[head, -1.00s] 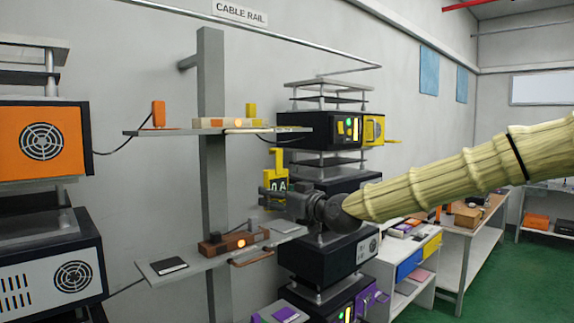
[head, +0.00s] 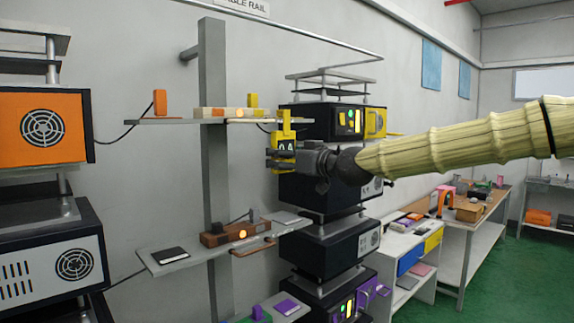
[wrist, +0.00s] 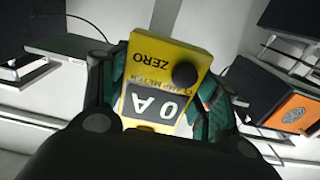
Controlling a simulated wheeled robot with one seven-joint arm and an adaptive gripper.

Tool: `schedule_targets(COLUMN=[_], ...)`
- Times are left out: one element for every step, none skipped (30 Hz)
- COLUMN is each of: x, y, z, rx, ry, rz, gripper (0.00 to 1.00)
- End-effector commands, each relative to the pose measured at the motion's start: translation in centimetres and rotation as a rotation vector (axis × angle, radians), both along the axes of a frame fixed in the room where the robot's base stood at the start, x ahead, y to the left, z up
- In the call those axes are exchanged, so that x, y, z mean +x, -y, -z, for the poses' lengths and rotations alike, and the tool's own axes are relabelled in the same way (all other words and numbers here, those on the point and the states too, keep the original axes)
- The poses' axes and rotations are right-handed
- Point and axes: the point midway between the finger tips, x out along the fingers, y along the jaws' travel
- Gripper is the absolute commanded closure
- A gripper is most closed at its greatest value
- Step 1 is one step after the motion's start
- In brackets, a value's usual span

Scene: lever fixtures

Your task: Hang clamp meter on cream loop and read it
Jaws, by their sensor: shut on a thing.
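The yellow clamp meter (head: 284,130) is held upright in my gripper (head: 288,158), off the right end of the upper shelf. In the wrist view the meter (wrist: 160,62) sits between my two fingers (wrist: 165,95). Its dark display shows "0 A", with "ZERO" and a dark round knob near it. A cream block (head: 212,112) with a lit orange lamp stands on the upper shelf. A thin loop (head: 248,121) appears at its front edge, small and hard to make out. The meter looks apart from it, though the depth between them is unclear.
The upper shelf (head: 150,121) also bears an orange piece (head: 160,102). A brown block (head: 222,235) with its own lamp stands on the lower shelf (head: 190,262). Stacked dark instruments (head: 340,188) stand close behind my gripper. A grey post (head: 212,180) carries the shelves.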

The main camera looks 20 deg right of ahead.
Motion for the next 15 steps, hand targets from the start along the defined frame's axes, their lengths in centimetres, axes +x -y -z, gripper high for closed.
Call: schedule_targets(x=[0.21,0.31,0.45,0.55,0.61,0.67,0.73,0.79,0.86,0.91,0.96,1.02,1.07,1.12,1.20], y=[-0.09,-0.13,-0.23,-0.28,-0.31,-0.30,-0.30,-0.31,-0.32,-0.34,-0.37,-0.41,-0.43,-0.45,-0.46], z=[0.24,0.25,0.26,0.27,0.25,0.22,0.21,0.19,0.19,0.20,0.20,0.22,0.23,0.24,0.23], rx=[-0.001,-0.001,-0.001,-0.001,-0.001,0.000,0.000,0.000,0.001,0.000,0.000,-0.001,-0.002,-0.002,-0.001], ry=[0.001,0.001,0.001,0.000,0.001,0.002,0.002,0.003,0.003,0.003,0.003,0.003,0.003,0.003,0.003], rz=[0.000,0.000,0.000,0.000,-0.001,-0.001,-0.001,-0.001,-0.001,-0.002,-0.002,-0.003,-0.003,-0.003,-0.003], gripper=[0.68,0.68,0.68,0.68,0.68,0.68,0.68,0.68,0.68,0.68,0.68,0.68,0.68,0.68,0.68])
